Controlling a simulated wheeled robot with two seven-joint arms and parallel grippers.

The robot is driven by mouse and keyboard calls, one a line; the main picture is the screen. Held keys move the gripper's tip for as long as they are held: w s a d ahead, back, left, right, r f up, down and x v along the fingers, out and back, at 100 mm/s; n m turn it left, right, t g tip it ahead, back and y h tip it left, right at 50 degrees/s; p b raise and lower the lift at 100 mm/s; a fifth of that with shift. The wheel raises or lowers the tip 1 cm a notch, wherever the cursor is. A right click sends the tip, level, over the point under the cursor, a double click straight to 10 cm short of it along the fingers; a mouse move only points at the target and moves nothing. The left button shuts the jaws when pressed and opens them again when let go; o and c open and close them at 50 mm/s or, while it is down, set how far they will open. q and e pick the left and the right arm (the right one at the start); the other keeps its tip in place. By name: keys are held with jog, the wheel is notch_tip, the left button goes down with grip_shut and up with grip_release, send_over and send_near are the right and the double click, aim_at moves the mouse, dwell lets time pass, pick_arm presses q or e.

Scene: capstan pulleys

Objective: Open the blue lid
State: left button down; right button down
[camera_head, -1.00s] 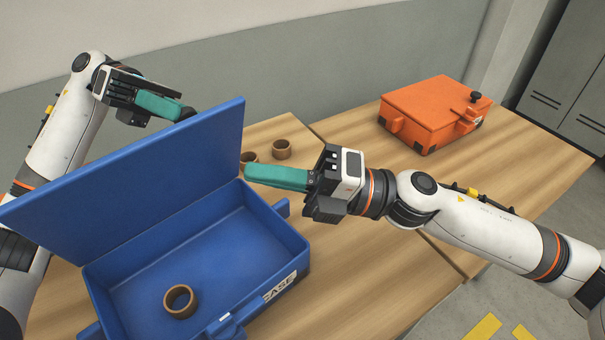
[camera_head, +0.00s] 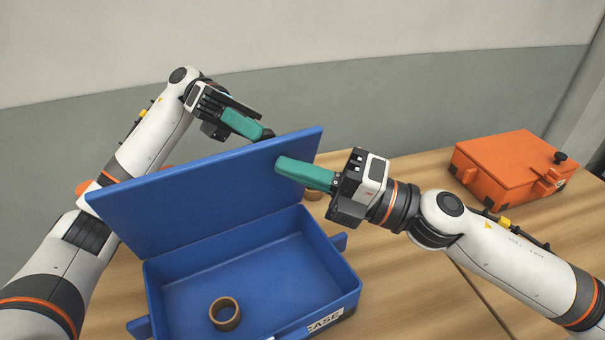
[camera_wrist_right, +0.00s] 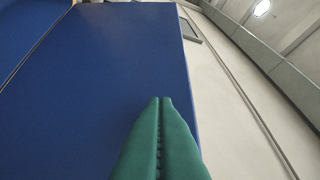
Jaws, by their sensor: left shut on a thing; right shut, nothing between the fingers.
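The blue lid (camera_head: 205,190) stands raised along the back of the blue case (camera_head: 345,275), its inner face toward me in the head view. My left gripper (camera_head: 262,134) is behind the lid's top edge, shut on a small dark piece (camera_head: 269,134). Whether that piece is the lid's knob is hidden. My right gripper (camera_head: 278,166) is shut and empty, its green fingertips in front of the lid's inner face near its right edge. In the right wrist view its closed fingers (camera_wrist_right: 163,100) overlap the blue lid (camera_wrist_right: 110,80); contact is unclear.
A brown ring (camera_head: 225,314) lies inside the blue case. Another brown ring (camera_head: 313,195) is on the table (camera_head: 400,270), partly covered by my right gripper. A closed orange case (camera_head: 505,170) stands at the right. A wall rises behind.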

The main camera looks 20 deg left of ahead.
pick_arm(q)
jog(key=shift+d+f, duration=0.2)
jog(key=shift+f, duration=0.15)
jog(key=c, duration=1.1)
grip_release()
jog(key=shift+s+d+r, duration=0.1)
